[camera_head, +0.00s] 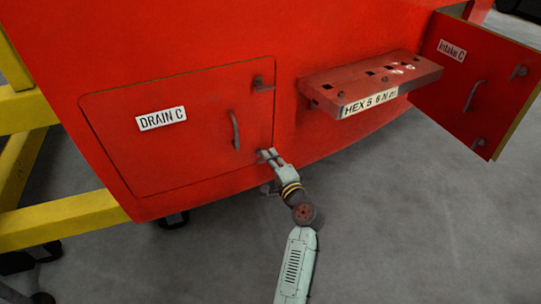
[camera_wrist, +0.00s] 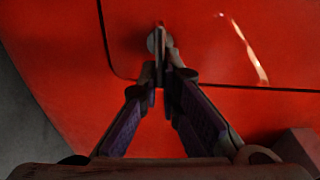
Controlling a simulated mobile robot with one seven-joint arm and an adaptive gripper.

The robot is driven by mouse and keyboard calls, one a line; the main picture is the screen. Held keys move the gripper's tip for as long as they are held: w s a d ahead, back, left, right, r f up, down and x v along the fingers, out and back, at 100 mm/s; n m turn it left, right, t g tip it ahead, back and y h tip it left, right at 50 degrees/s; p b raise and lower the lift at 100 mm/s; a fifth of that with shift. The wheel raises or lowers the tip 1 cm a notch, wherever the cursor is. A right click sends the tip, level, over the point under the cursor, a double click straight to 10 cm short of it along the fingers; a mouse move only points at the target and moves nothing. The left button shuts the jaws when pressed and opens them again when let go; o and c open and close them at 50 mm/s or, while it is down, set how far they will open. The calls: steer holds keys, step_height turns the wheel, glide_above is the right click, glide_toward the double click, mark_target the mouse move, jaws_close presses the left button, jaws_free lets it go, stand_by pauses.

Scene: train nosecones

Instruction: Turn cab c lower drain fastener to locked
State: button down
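The closed drain C door (camera_head: 185,150) is a red panel on the cab with a grey handle (camera_head: 235,130) near its right edge. The upper drain fastener (camera_head: 262,84) sits at the door's upper right. My gripper (camera_head: 267,155) is at the door's lower right corner and hides the lower fastener in the head view. In the wrist view the lower drain fastener (camera_wrist: 154,40) shows as a round grey head with a thin upright tab. My gripper's fingertips (camera_wrist: 161,74) are drawn together on both sides of the tab and appear shut on it.
A red shelf (camera_head: 320,88) with a hex torque label juts out right of the door, above my gripper. The intake C door (camera_head: 470,85) hangs open at far right. A yellow frame (camera_head: 65,218) stands at left. Grey floor (camera_head: 420,220) is clear below.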

stand_by(0.3)
steer(key=c, duration=1.8)
jaws_free()
steer(key=v, duration=1.2)
steer(key=shift+f, duration=0.1)
